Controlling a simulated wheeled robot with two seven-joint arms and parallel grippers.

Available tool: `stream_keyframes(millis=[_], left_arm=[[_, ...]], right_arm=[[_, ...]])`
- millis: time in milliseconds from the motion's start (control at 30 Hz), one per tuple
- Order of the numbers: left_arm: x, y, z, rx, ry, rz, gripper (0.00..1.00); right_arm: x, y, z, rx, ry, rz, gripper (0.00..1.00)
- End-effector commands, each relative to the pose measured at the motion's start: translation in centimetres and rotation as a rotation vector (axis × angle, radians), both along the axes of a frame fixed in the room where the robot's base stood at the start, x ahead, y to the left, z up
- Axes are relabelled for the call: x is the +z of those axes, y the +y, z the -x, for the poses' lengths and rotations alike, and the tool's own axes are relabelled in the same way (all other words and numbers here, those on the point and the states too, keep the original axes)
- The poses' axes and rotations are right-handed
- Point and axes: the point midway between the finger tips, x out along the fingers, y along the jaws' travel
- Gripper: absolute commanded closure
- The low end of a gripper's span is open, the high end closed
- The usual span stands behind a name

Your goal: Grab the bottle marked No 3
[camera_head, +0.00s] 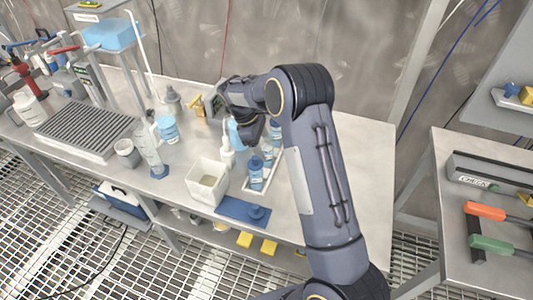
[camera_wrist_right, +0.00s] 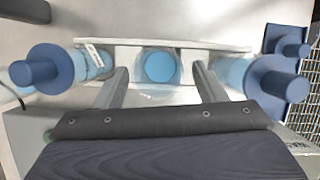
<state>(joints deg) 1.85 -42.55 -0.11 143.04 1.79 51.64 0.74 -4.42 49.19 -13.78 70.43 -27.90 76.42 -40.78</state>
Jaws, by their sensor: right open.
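Several blue-capped bottles stand in a white tray (camera_head: 277,178) on the bench; the nearest bottle (camera_head: 257,174) shows clearly in the head view. I cannot read a No 3 on any of them. My right gripper (camera_head: 252,135) is over the back of the tray, partly hidden by its own arm. In the right wrist view my right gripper (camera_wrist_right: 159,78) is open, its fingers either side of a middle bottle (camera_wrist_right: 160,66) with a light blue round top. A labelled bottle (camera_wrist_right: 92,62) is left of the fingers, another bottle (camera_wrist_right: 238,72) right. My left gripper is not in view.
A white square container (camera_head: 207,183) and a blue mat (camera_head: 243,211) sit close to the tray. Left are a graduated cylinder (camera_head: 148,150), a cup (camera_head: 127,153) and a ribbed grey plate (camera_head: 85,128).

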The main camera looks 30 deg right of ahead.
Motion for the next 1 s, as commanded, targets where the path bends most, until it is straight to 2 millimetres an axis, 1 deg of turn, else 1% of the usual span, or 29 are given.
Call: stream_keyframes(millis=[33, 100, 200, 467, 833, 1000], left_arm=[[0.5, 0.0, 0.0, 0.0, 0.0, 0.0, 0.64], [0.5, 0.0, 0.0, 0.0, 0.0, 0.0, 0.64], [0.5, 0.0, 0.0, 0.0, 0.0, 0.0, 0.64], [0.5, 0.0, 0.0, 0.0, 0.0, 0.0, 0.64], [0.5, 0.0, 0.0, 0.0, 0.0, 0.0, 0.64], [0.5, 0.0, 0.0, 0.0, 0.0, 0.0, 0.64]], right_arm=[[-0.6, -0.4, 0.3, -0.001, 0.004, 0.0, 0.36], [-1.6, -0.6, 0.5, -0.001, 0.003, 0.0, 0.36], [-2.4, -0.8, 0.7, 0.0, 0.002, -0.001, 0.36], [-2.6, -0.9, 0.8, 0.0, -0.001, -0.001, 0.36], [-2.6, -0.8, 0.7, 0.0, -0.001, -0.002, 0.84], [-2.5, -0.8, 0.7, -0.001, -0.002, -0.001, 0.85]])
